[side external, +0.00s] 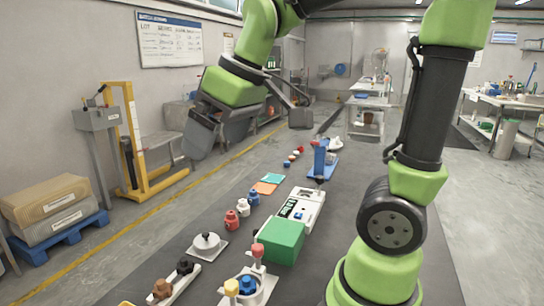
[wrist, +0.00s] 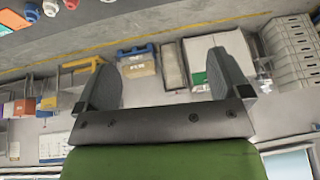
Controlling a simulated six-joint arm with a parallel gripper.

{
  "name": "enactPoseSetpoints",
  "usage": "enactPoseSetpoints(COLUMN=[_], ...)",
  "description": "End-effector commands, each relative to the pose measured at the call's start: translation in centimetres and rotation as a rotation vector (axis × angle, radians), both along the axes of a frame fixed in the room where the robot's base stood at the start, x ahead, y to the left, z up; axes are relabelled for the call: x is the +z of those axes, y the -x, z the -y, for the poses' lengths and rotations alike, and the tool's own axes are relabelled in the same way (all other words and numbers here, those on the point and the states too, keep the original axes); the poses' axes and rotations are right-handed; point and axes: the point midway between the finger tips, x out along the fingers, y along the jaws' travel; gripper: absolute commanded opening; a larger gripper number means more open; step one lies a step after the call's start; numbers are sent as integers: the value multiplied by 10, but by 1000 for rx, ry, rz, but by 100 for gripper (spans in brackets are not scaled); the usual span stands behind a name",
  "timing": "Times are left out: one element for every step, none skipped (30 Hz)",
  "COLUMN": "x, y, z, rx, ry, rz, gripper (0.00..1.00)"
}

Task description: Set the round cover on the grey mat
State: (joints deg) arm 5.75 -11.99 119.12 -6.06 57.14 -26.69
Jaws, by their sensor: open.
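A round whitish cover with a dark knob (side external: 207,241) sits on a pale square base at the lower left of the work surface in the side view. I cannot tell whether that base is the grey mat; no separate grey mat stands out on the dark surface. My gripper (side external: 248,138) is open and empty, raised well above the surface at the upper left, far from the cover. In the wrist view my gripper (wrist: 164,65) shows its two fingers wide apart with nothing between them. The cover cannot be made out for sure there.
A green box (side external: 282,241) and a white device (side external: 300,209) stand mid-surface. Red, white and blue pegs (side external: 243,208), orange (side external: 264,188) and teal (side external: 273,178) squares, and a blue stand (side external: 323,165) lie beyond. A peg tray (side external: 172,285) is in front of the cover.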

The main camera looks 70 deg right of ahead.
Motion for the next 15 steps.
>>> enactPoseSetpoints(x=[5,5,5,4,3,0,-1,-3,-5,-6,-7,-8,-9,-9,-10], y=[21,31,44,53,61,70,76,81,87,90,93,95,96,97,97], z=[-8,-12,-16,-19,-22,-24,-26,-28,-29,-30,-30,-31,-31,-31,-32], rx=[-50,-83,-124,-152,-178,-209,-229,-247,-267,-279,-289,-299,-304,-307,-310], ry=[-40,-67,-102,-127,-152,-181,-201,-219,-240,-252,-262,-272,-277,-280,-283], rz=[39,56,76,89,100,114,121,128,135,140,144,147,148,148,148], gripper=[95,95,95,95,95,95,95,95,95,95,95,95,95,95,95])
